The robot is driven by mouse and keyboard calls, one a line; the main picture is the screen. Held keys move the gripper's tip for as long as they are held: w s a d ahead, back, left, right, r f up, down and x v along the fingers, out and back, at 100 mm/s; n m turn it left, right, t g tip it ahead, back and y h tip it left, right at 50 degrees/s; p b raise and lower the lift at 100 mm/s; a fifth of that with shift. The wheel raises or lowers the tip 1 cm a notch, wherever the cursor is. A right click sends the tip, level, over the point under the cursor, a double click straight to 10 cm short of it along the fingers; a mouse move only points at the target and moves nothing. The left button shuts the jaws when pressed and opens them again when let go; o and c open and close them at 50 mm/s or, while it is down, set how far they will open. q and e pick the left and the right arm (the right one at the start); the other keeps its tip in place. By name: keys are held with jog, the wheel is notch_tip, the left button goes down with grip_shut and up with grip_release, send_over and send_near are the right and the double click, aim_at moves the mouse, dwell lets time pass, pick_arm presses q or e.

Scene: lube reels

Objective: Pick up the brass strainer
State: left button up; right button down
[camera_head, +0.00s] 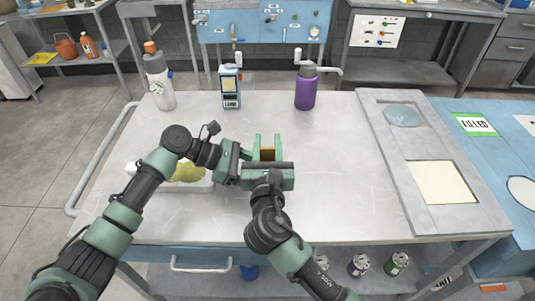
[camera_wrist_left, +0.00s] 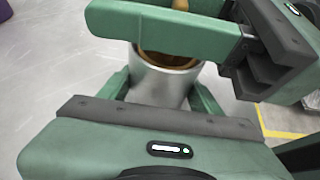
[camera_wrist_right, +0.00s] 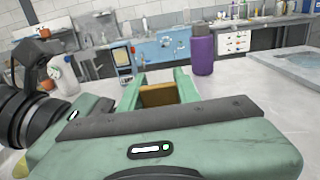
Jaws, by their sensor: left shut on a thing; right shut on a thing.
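In the left wrist view a silver metal cup (camera_wrist_left: 165,88) sits between the fingers of my left gripper (camera_wrist_left: 160,92), which is shut on it. Brown-gold shows inside its rim; I cannot tell whether that is the brass strainer (camera_wrist_left: 165,59). My right gripper (camera_head: 267,146) is shut on a tan, brass-coloured piece (camera_head: 267,154), which also shows between its fingers in the right wrist view (camera_wrist_right: 160,96). I cannot tell whether this piece is part of the strainer. The right gripper's finger crosses above the cup and hides part of it. In the head view the cup is hidden.
On the metal table (camera_head: 340,180), a white tray (camera_head: 205,185) with a yellow-green cloth (camera_head: 187,172) lies behind my left arm. A grey panel (camera_head: 385,130) lies right.

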notch_tip(320, 180, up, 18)
dwell(0.3)
pick_arm(q)
jog(key=o, duration=1.1)
jog(key=shift+c, duration=0.2)
pick_arm(e)
jog(key=shift+f, duration=0.1)
pick_arm(q)
jog(key=shift+a, duration=0.1)
